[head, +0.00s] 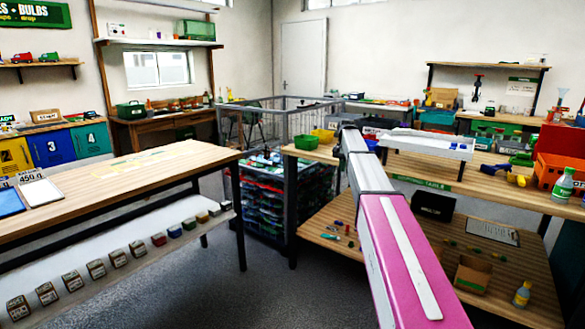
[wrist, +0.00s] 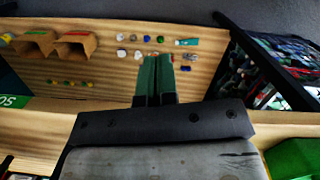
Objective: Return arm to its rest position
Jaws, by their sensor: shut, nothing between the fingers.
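My arm reaches forward from the lower right in the head view, with a pink link near and grey and white links farther out, above the wooden table (head: 470,180). My gripper (wrist: 157,78) shows in the wrist view as two dark green fingers side by side, shut and empty. It hangs near the table's edge, over a lower wooden shelf (wrist: 110,90). I cannot make out the fingers in the head view.
On the table are a green bin (head: 306,142), a white tray (head: 428,146) and an orange crate (head: 562,172). Small items and an open cardboard box (head: 473,272) lie on the lower shelf. A wire cage (head: 270,190) stands left of my arm. Open floor (head: 225,285) lies between the tables.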

